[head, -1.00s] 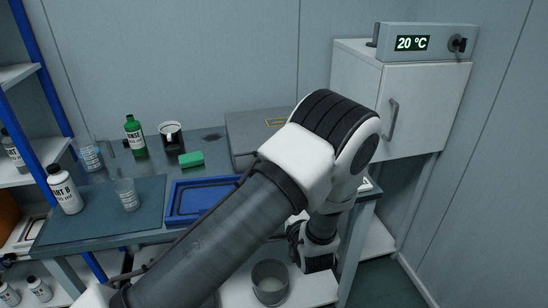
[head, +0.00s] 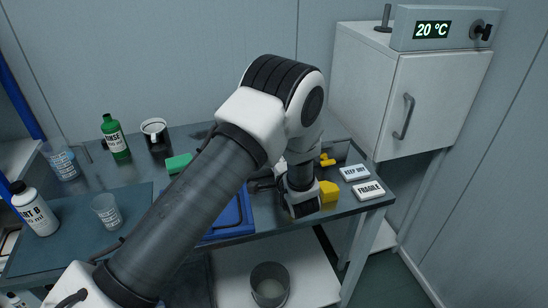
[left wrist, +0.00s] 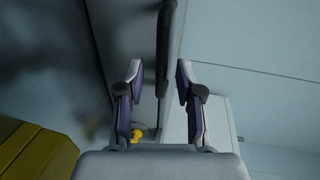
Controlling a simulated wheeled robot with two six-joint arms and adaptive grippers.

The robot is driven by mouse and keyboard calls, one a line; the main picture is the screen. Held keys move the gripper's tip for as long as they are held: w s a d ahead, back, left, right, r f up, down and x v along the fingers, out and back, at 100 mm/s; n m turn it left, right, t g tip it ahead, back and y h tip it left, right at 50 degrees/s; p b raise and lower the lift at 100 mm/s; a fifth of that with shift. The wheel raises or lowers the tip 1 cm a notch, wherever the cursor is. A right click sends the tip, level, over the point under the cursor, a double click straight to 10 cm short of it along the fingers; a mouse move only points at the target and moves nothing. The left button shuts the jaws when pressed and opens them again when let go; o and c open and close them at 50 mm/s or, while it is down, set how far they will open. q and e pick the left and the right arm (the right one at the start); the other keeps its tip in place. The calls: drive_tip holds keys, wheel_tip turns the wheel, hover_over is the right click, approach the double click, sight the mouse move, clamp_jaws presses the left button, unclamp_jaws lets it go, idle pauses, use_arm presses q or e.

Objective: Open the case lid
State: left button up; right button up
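My left gripper (left wrist: 158,75) is open in the left wrist view, its two fingers well apart. A dark upright strip (left wrist: 167,45) shows between and beyond the fingers; a gap is visible on its left, and I cannot tell whether it is the lid's edge. In the head view my left arm reaches across the table, and its wrist is low beside a yellow block (head: 329,191); the fingertips are hard to make out. The case is largely hidden behind the arm, so the lid's state cannot be told. My right gripper is not in view.
A blue tray (head: 236,222) lies beside the arm. White KEEP OUT (head: 354,173) and FRAGILE (head: 368,190) signs lie at the table's right end. A white cabinet (head: 440,95) is at right.

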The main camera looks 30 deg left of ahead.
use_arm(q)
drive_tip(key=shift+w+a+f, duration=0.15)
drive_tip(key=shift+w+a, duration=0.25)
drive_tip(key=shift+a, duration=0.1)
drive_tip(key=shift+s+d, duration=0.1)
drive_tip(key=shift+d, duration=0.1)
drive_tip(key=shift+c, duration=0.4)
clamp_jaws()
